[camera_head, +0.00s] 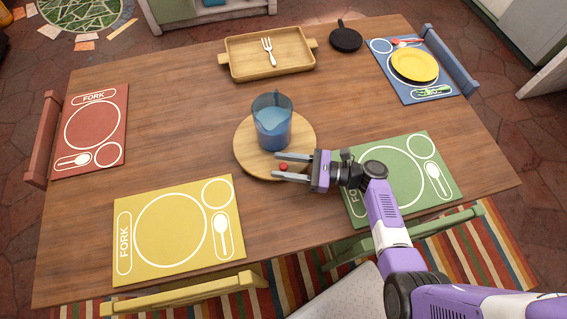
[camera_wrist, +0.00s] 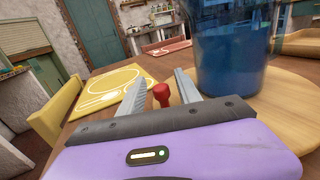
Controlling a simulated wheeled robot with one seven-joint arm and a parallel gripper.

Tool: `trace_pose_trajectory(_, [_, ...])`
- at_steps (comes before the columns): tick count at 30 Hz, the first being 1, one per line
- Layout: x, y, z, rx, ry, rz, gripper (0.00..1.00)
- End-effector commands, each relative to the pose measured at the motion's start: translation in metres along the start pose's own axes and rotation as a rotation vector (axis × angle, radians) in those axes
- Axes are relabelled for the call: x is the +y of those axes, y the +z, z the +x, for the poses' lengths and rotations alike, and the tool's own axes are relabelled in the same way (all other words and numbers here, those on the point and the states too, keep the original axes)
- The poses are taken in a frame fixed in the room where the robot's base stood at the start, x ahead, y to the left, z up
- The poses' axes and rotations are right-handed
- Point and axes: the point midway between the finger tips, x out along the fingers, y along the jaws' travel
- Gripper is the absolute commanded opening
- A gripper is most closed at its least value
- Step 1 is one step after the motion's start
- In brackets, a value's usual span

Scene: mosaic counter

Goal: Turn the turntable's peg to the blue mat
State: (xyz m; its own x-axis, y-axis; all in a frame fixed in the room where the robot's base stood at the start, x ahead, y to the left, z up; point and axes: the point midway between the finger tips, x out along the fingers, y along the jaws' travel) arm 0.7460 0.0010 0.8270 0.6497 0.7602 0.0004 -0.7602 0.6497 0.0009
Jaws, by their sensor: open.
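The round wooden turntable (camera_head: 245,155) lies at the middle of the table, and its surface also shows in the wrist view (camera_wrist: 285,105). A blue translucent jug (camera_head: 271,125) stands on it. The turntable's red peg (camera_head: 284,167) is near its front right edge. My gripper (camera_head: 278,167) is open, with its two fingers on either side of the peg. In the wrist view the peg (camera_wrist: 161,94) stands between the fingers, closer to the right one; I cannot tell whether it touches. The blue mat (camera_head: 434,92) is at the far right corner and holds a yellow plate (camera_head: 415,65).
A wooden tray (camera_head: 238,65) with a fork and a black round pan (camera_head: 345,40) are at the back. A yellow mat (camera_head: 129,207) is front left, a red mat (camera_head: 112,120) left, and a green mat (camera_head: 392,145) lies under my arm. Bare table surrounds the turntable's left side.

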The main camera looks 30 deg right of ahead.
Motion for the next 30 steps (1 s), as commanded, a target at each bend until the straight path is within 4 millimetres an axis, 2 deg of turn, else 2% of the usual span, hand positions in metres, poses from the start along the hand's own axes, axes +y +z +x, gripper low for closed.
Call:
trace_pose_trajectory(5, [-0.0001,-0.0001,0.0000,0.000,0.000,-0.001,0.38])
trace_pose_trajectory(11, [-0.0001,-0.0001,-0.0002,0.000,0.000,-0.001,0.00])
trace_pose_trajectory(30, [0.0000,-0.0002,-0.0004,0.001,0.000,-0.001,0.00])
